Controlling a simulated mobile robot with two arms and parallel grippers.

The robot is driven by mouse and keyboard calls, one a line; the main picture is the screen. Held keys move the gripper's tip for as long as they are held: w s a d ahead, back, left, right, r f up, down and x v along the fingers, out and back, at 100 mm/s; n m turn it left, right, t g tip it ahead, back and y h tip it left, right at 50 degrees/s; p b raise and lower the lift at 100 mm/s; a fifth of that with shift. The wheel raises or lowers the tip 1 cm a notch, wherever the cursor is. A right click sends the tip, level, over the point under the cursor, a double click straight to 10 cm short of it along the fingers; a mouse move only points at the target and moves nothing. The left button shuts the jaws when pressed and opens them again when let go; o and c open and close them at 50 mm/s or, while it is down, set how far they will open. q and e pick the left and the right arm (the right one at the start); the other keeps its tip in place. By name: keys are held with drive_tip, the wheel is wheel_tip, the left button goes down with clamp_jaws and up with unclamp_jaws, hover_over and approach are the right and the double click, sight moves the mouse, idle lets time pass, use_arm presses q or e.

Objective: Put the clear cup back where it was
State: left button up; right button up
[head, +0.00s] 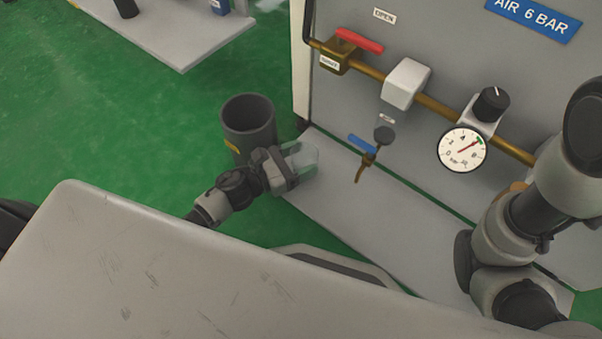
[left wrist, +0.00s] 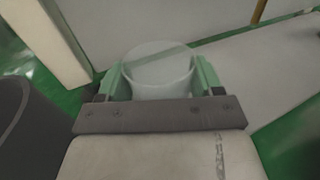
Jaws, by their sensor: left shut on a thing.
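The clear cup (head: 303,157) is in my left gripper (head: 294,163), near the left end of the grey ledge below the panel in the head view. In the left wrist view the cup (left wrist: 160,74) sits between the two green fingers of the left gripper (left wrist: 161,80), which are shut on its sides. The cup looks upright and empty. I cannot tell whether its base touches the ledge (head: 345,205). My right arm shows at the right of the head view, but its gripper is out of view.
A dark grey bin (head: 248,121) stands just left of the left gripper. The panel carries a red-handled valve (head: 360,41), a gauge (head: 463,149), a black knob (head: 491,104) and a small blue-handled tap (head: 362,144). Another low platform (head: 170,30) is at the upper left. The ledge's middle is clear.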

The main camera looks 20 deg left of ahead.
sight(293, 170)
use_arm(q)
drive_tip(key=shift+f+b, duration=1.5)
drive_tip(key=shift+f, duration=0.55)
drive_tip(key=o, duration=1)
drive_tip(key=shift+r, duration=0.15)
drive_tip(key=shift+s+a+r+p, duration=0.1)
drive_tip(key=shift+a+r+p, duration=0.05)
drive_tip(key=shift+p, duration=0.3)
drive_tip(key=p+v, duration=0.4)
drive_tip(key=v, duration=0.7)
drive_tip(key=shift+s+a, duration=0.2)
drive_tip(key=shift+s, duration=0.05)
